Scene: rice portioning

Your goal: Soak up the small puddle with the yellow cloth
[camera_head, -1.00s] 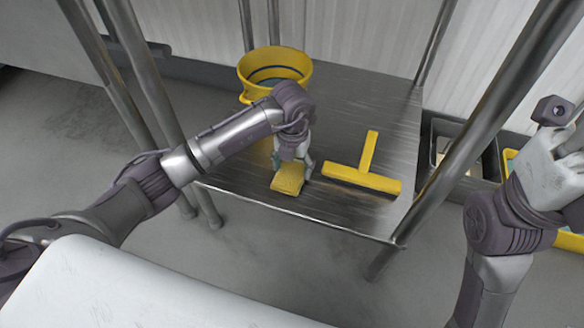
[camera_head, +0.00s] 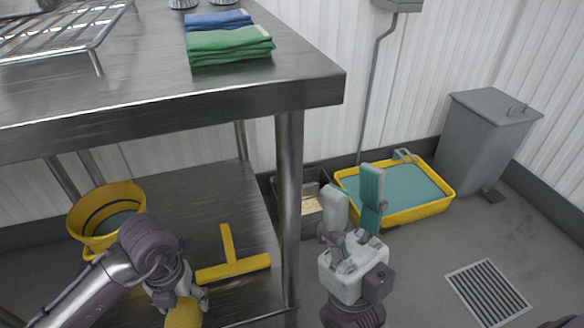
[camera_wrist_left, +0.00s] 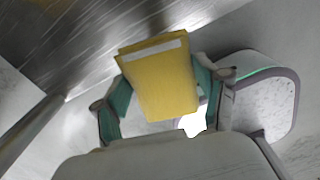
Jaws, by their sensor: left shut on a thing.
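The yellow cloth (camera_head: 183,315) is a folded pad at the lower edge of the head view. My left gripper (camera_head: 180,296) is shut on it. In the left wrist view the cloth (camera_wrist_left: 160,80) sits between the two fingers, with the steel shelf's edge and a leg beyond it; I cannot tell whether it touches the shelf. The lower steel shelf (camera_head: 205,215) holds a yellow squeegee (camera_head: 235,268) to the right of the cloth. I cannot clearly make out the puddle; the metal near the squeegee looks darker. My right gripper (camera_head: 353,195) is open and empty, fingers upward.
A yellow bucket (camera_head: 108,222) stands on the lower shelf at left. The upper tabletop (camera_head: 130,95) overhangs it, with folded green cloths (camera_head: 230,45) and a wire rack (camera_head: 60,40). A table leg (camera_head: 289,200) stands between my grippers. A yellow tray (camera_head: 437,203) and grey bin (camera_head: 485,135) are on the floor.

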